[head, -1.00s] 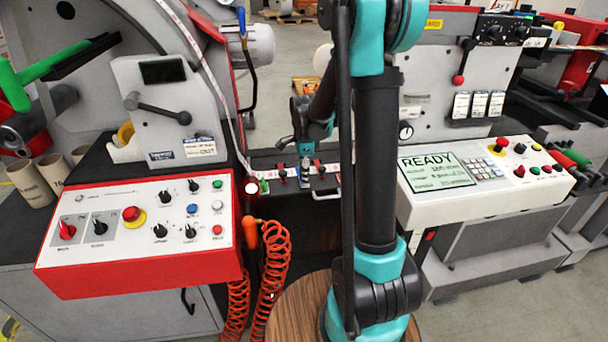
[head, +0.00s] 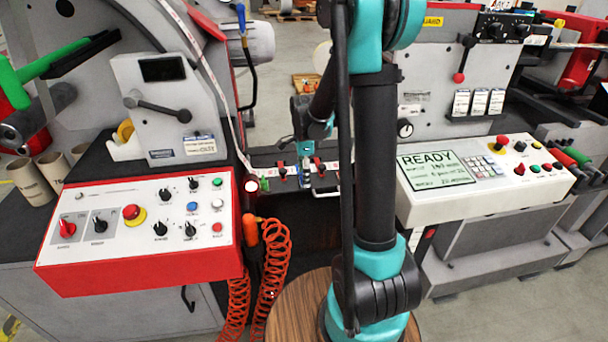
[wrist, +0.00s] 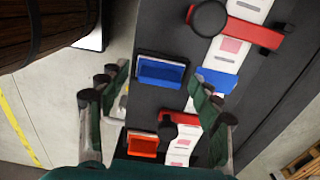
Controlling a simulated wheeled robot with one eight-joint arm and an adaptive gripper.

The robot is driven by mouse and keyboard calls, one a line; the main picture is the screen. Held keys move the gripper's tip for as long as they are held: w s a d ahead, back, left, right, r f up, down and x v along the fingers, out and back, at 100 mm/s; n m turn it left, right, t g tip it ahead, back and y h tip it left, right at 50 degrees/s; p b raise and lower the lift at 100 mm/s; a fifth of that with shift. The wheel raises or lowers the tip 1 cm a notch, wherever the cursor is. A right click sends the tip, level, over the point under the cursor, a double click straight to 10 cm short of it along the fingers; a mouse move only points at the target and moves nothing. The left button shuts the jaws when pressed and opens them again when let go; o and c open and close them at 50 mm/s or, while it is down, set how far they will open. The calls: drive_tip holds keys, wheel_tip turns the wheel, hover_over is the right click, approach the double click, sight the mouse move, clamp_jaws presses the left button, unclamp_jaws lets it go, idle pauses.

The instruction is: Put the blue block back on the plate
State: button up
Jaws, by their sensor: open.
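A blue block (wrist: 216,81) lies across the pale label strip on the dark plate (wrist: 163,30) in the wrist view, partly behind my right finger. A blue-coloured, black-rimmed pocket (wrist: 160,72) sits on the plate to its left; it looks empty. My gripper (wrist: 158,92) is open, its fingers spread on either side of the pocket and the block's near end, with nothing visibly held. In the head view my gripper (head: 304,150) is above the strip, between the two red clamps. A small blue patch (head: 306,184) shows below it.
Red clamps cross the strip, one above (wrist: 250,33) and one below (wrist: 187,121) the block in the wrist view. An orange pocket (wrist: 142,145) is near the lower clamp. The red-edged control panel (head: 140,225) and READY console (head: 480,175) flank the plate.

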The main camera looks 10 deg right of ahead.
wheel_tip(320, 180, up, 11)
drive_tip(key=s+d+f+n+t, duration=0.2)
drive_tip(key=s+f+n, duration=0.3)
drive_tip(key=s+n, duration=0.4)
drive_tip(key=s+d+f+n+t, duration=0.2)
drive_tip(key=s+f+n, duration=0.2)
drive_tip(key=s+n, duration=0.5)
drive_tip(key=s, duration=0.4)
drive_tip(key=shift+f, duration=0.35)
